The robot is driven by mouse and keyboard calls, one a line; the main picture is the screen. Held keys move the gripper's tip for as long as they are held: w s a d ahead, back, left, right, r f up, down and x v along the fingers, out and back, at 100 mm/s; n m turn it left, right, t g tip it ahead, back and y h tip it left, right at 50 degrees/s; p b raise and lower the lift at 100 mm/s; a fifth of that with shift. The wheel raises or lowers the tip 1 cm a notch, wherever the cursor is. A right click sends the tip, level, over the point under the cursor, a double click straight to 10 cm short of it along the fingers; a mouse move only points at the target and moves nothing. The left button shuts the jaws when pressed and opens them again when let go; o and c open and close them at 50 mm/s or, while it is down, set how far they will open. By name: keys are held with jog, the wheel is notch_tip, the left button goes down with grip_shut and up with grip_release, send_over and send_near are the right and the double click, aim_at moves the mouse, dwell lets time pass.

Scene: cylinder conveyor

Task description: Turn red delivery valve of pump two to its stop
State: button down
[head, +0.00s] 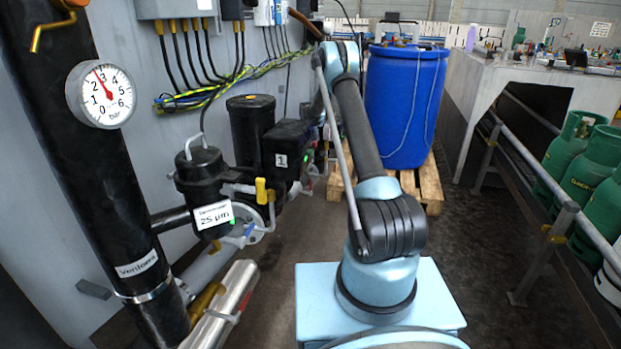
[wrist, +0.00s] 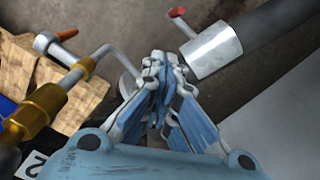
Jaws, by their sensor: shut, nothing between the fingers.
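In the wrist view a small red handle (wrist: 178,12) sticks out on a stem from a shiny metal sleeve (wrist: 213,48) at the upper right. An orange-red lever (wrist: 68,33) sits on a pale pipe fitting at the upper left. I cannot tell for certain which of these is pump two's delivery valve. A "2" label (wrist: 34,166) shows at the lower left. My gripper (wrist: 160,62) is shut and empty, between the two handles and apart from both in the picture. In the head view my gripper is hidden behind my arm and the pump equipment.
A brass fitting (wrist: 40,108) and bent pipe lie left of my gripper. In the head view, a pump box marked 1 (head: 283,148), a filter (head: 203,180) and a gauge (head: 101,95) line the left wall. A blue drum (head: 404,105) stands on a pallet; a railing (head: 540,255) runs right.

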aim_at(311, 187)
notch_tip(311, 187, down, 10)
jog(key=s+m, duration=0.2)
jog(key=m, duration=0.1)
jog(key=shift+g, duration=0.4)
dwell(0.4)
jog(key=shift+s, duration=0.1)
jog(key=shift+s+a+r+t+h, duration=0.1)
jog(key=shift+s+a+t+h, duration=0.15)
jog(key=shift+s+t, duration=0.55)
jog(key=shift+s+a+r+t+h, duration=0.15)
jog(key=shift+s+a+t, duration=0.1)
jog(key=shift+s+t, duration=0.55)
jog(key=shift+s+f, duration=0.1)
